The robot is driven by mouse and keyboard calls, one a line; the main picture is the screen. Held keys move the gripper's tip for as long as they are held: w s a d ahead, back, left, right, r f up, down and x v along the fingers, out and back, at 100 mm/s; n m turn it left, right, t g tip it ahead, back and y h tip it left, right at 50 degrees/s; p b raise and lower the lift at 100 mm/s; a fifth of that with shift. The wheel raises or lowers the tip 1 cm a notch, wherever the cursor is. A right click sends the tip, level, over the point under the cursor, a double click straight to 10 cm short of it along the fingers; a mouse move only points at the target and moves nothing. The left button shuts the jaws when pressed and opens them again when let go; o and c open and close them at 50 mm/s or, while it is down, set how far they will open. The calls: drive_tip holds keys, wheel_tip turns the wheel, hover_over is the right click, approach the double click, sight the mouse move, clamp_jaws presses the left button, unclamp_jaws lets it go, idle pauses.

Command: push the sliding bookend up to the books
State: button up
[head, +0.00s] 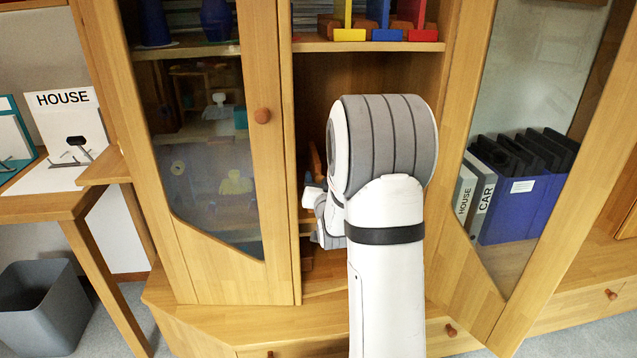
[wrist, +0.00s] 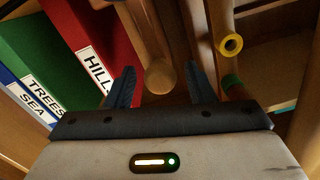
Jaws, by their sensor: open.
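In the wrist view, books stand at the left: a red one labelled HILL (wrist: 88,45), a green one labelled TREES (wrist: 35,60) and a blue and white one labelled SEA (wrist: 25,92). A wooden piece with a rounded end (wrist: 160,72), which looks like part of the sliding bookend, is right of the red book. My gripper (wrist: 162,88) is open, its dark fingers on either side of this rounded end. I cannot tell whether they touch it. In the head view, my arm hides the books and most of my gripper (head: 318,215) inside the cabinet's middle bay.
In the wrist view, a wooden post with a yellow ring (wrist: 230,44) and a green ring (wrist: 232,82) stands close by the right finger. In the head view, a glass door (head: 262,190) flanks the bay at left and another door frame (head: 545,265) at right. A shelf (head: 375,46) lies above.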

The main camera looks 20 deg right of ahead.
drive_tip(key=shift+w, duration=0.3)
clamp_jaws()
idle(0.4)
